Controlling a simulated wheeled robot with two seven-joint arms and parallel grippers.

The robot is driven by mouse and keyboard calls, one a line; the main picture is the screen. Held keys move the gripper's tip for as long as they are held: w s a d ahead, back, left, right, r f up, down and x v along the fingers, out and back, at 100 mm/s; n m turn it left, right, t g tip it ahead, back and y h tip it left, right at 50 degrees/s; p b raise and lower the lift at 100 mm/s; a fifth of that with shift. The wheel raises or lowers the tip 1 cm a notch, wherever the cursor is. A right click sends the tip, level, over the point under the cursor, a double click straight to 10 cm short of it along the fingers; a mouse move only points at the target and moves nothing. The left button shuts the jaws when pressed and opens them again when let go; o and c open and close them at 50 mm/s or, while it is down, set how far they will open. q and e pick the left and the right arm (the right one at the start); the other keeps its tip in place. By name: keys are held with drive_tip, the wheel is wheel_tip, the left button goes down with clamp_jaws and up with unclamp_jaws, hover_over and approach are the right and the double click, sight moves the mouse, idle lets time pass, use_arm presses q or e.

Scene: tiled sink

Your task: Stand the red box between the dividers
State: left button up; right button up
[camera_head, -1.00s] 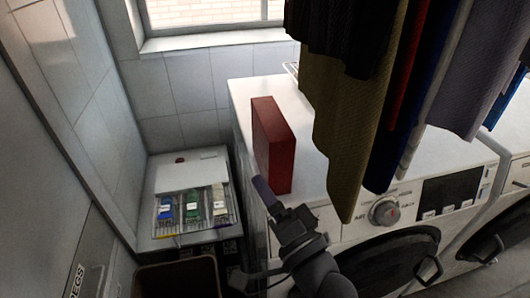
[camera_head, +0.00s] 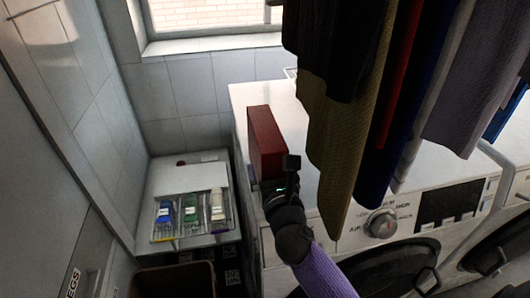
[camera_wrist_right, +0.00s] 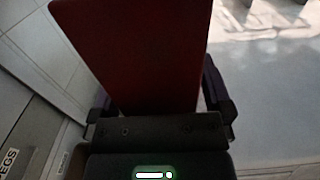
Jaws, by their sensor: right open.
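The red box (camera_head: 267,140) stands upright on the white top of the left washing machine, near its left edge. My right gripper (camera_head: 279,178) reaches it from the front, with its lower front part behind the gripper. In the right wrist view, the red box (camera_wrist_right: 135,50) fills the space between the open fingers (camera_wrist_right: 157,95), one on each side; whether they touch it I cannot tell. A white tray with thin wires (camera_head: 192,234) at the lower left holds blue, green and white items; whether these wires are the dividers is unclear. My left gripper is out of view.
Clothes (camera_head: 345,110) hang over the machine, close to the right of the box and my arm. A wire piece (camera_head: 291,72) shows partly behind them. A brown bin (camera_head: 175,281) is at the bottom. A tiled wall and window close off the back.

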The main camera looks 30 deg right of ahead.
drive_tip(key=shift+w+d, duration=0.1)
drive_tip(key=shift+w, duration=0.3)
clamp_jaws()
